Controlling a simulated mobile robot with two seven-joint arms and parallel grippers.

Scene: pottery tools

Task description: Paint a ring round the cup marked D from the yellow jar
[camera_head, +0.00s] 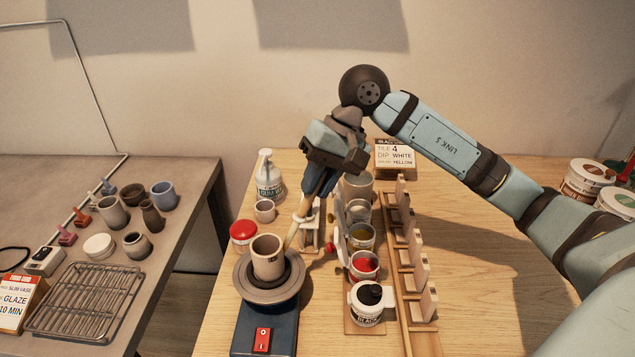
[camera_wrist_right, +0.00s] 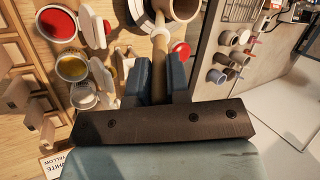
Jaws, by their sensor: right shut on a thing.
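A tan cup (camera_head: 267,258) stands upright on the round turntable (camera_head: 268,294); no letter D is readable on it. It is partly seen at the top of the right wrist view (camera_wrist_right: 182,7). My right gripper (camera_head: 314,196) is shut on a brush (camera_wrist_right: 159,47), whose handle slants down toward the cup. The brush's lower end is close to the cup's right side; I cannot tell whether it touches. The open yellow jar (camera_head: 361,238) stands right of the turntable and also shows in the right wrist view (camera_wrist_right: 72,68). My left gripper is not in view.
A red jar (camera_head: 364,262) and a black jar (camera_head: 367,302) stand in front of the yellow one. A wooden rack (camera_head: 408,265) runs along their right.

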